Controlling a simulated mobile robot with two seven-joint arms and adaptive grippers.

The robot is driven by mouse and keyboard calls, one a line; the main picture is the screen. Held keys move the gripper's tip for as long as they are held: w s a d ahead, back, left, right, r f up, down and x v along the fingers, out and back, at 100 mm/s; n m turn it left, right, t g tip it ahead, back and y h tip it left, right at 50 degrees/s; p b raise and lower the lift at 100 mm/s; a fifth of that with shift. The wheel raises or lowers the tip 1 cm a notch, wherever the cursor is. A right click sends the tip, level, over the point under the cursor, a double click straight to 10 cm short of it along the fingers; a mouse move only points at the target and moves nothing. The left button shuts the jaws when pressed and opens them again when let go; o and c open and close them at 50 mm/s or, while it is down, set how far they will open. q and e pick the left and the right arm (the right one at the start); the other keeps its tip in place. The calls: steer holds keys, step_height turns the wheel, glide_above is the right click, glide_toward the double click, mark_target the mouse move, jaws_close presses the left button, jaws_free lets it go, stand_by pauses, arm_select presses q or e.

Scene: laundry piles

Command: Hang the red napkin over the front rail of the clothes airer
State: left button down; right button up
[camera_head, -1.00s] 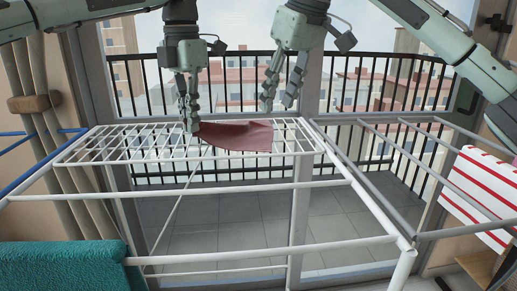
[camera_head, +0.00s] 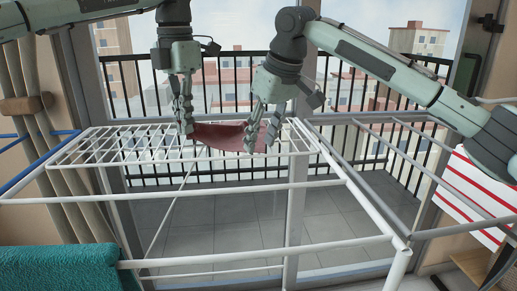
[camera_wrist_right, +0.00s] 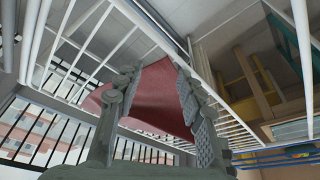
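The red napkin (camera_head: 222,135) is stretched between my two grippers, just above the far, slatted part of the white clothes airer (camera_head: 110,150). My left gripper (camera_head: 187,128) is shut on its left end. My right gripper (camera_head: 261,144) is at its right end with its fingers apart. In the right wrist view the napkin (camera_wrist_right: 158,98) shows between and behind the spread fingers of that gripper (camera_wrist_right: 157,72); I cannot tell whether they touch it. The airer's long white front rail (camera_head: 200,194) runs across nearer to me, and no cloth lies on it.
A teal cloth (camera_head: 60,270) lies at the lower left. A red-and-white striped cloth (camera_head: 480,195) hangs at the right beside a grey rail (camera_head: 470,228). A black balcony railing (camera_head: 345,90) stands behind the airer. The space between the front rails is clear.

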steer(key=shift+f, duration=0.2)
jaws_close()
stand_by(0.6)
steer(key=shift+r, duration=2.55)
